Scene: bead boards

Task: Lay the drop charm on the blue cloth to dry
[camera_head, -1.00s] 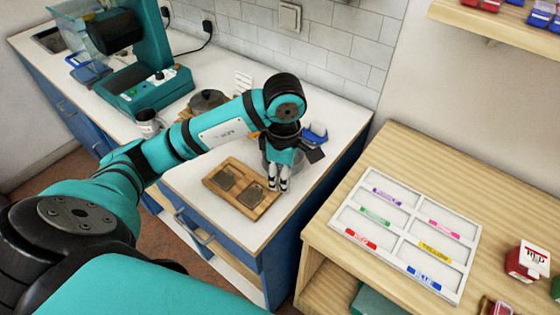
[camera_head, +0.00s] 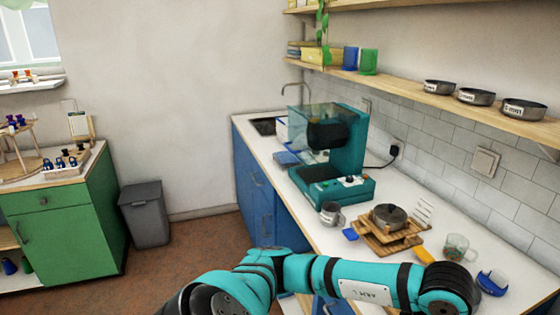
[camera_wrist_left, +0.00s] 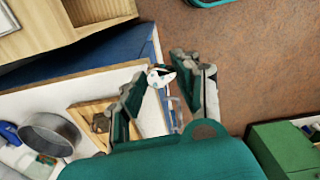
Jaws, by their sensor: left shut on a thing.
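My left gripper (camera_wrist_left: 165,88) shows in the left wrist view, its two fingers around a small white piece (camera_wrist_left: 160,77). The piece looks like the drop charm, but it is too small and partly covered to make out its shape. The gripper is held out over the counter's edge, above the floor. My right gripper is in neither view.
On the counter (camera_head: 460,228) stand a teal machine (camera_head: 330,175), a grey mug (camera_head: 331,213), a pot (camera_head: 389,216) on wooden racks and a glass cup (camera_head: 457,246). A green cabinet (camera_head: 85,215) and grey bin (camera_head: 146,213) stand at left. Open floor (camera_head: 190,250) lies between.

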